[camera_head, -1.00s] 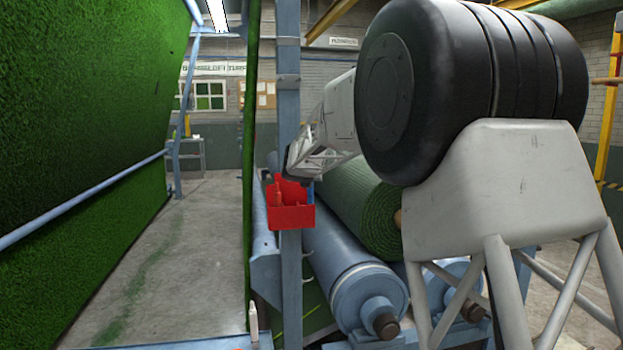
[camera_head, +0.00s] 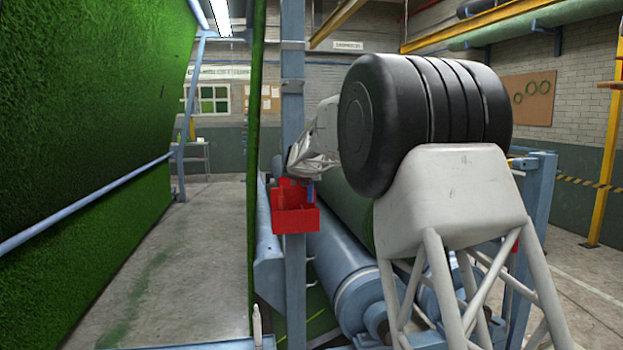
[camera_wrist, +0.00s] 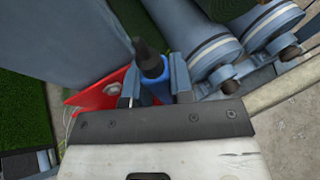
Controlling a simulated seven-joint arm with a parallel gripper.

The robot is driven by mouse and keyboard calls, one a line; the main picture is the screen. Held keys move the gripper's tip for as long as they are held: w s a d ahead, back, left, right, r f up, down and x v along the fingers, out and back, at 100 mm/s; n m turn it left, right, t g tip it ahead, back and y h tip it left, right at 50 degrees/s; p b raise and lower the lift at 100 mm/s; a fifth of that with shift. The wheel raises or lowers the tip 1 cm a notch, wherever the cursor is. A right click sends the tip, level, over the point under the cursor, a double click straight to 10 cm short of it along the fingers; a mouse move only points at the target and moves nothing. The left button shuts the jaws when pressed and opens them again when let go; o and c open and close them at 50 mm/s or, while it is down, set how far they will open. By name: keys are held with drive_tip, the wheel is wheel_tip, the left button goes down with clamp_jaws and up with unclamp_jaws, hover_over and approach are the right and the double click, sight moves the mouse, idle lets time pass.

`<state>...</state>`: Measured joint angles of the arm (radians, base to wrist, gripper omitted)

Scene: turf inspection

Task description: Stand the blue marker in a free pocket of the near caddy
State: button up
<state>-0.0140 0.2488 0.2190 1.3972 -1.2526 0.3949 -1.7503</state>
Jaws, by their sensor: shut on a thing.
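The blue marker (camera_wrist: 159,88) has a blue body and a dark end that points away from the wrist. My gripper (camera_wrist: 155,88) is shut on it, with one finger on each side. In the head view a small blue piece, likely the marker (camera_head: 311,189), shows at the right rear of the red caddy. The near caddy (camera_head: 296,221) is a red open box on the blue post. Its red wall also shows in the wrist view (camera_wrist: 95,98), just left of the gripper. Its pockets are mostly hidden. My fingertips are not clear in the head view.
The blue upright post (camera_head: 292,110) stands close to my gripper and the caddy. Blue rollers (camera_head: 345,262) lie to the right of the caddy. A green turf sheet (camera_head: 90,120) hangs at left. A pale upright object (camera_head: 257,325) stands at the bottom.

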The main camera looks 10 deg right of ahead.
sight(310, 195)
drive_tip(key=shift+f, duration=5.2)
drive_tip(key=o, duration=0.8)
drive_tip(key=shift+c, duration=0.2)
drive_tip(key=shift+o, duration=0.9)
drive_tip(key=shift+s+a+r, duration=0.2)
drive_tip(key=shift+s+r, duration=0.05)
drive_tip(key=shift+s, duration=0.15)
drive_tip(key=r+v, duration=0.1)
drive_tip(key=v, duration=0.6)
